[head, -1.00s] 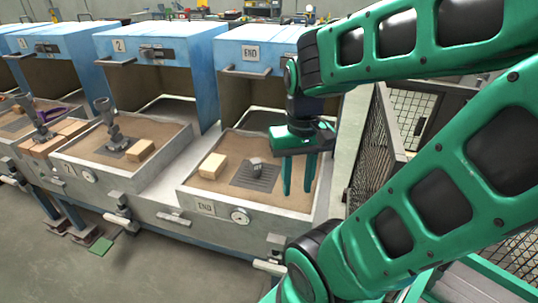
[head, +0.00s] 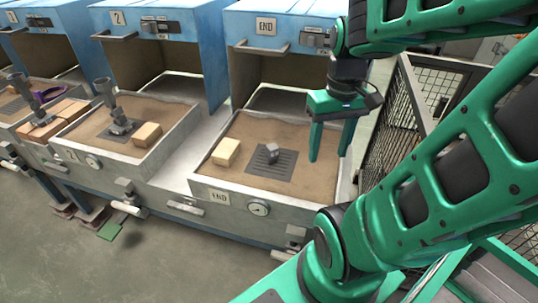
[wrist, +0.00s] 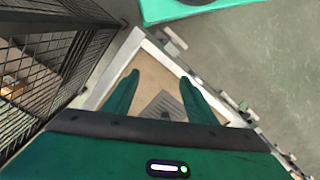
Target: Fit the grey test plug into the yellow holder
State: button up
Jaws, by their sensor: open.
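A small grey block (head: 271,152), which may be the grey test plug, sits on a dark ribbed mat (head: 262,170) in the sand tray marked END. No clearly yellow holder can be made out; a pale tan block (head: 226,152) lies left of the mat in the same tray. My gripper (head: 329,157) is open and empty, fingers pointing down, over the right side of this tray, right of the grey block and apart from it.
Blue box furnaces stand behind the trays. The tray marked 2 (head: 160,165) holds a grey upright fitting (head: 108,100) and a tan block (head: 147,134). A mesh cage (head: 385,130) stands close on the right. Open floor (head: 60,260) lies in front.

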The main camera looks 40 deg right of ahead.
jog(key=w+d+f+n, duration=0.1)
jog(key=w+f+n, duration=0.1)
jog(key=w+n, duration=0.5)
jog(key=w+d+f+n, duration=0.2)
jog(key=w+n, duration=0.2)
jog(key=w, duration=0.4)
jog(key=n+y, duration=0.1)
jog(key=n, duration=0.8)
send_near(273, 146)
jog(key=shift+s+a+f, duration=0.15)
jog(key=shift+s+a, duration=0.05)
jog(key=shift+s, duration=0.25)
jog(key=shift+w+f, duration=0.3)
jog(key=shift+w+f+n, duration=0.1)
jog(key=shift+f+n, duration=0.2)
jog(key=shift+f, duration=0.05)
jog(key=f, duration=0.4)
jog(key=shift+a+f, duration=0.3)
jog(key=shift+f, duration=0.1)
jog(key=shift+a+f, duration=0.1)
jog(key=shift+f, duration=2.6)
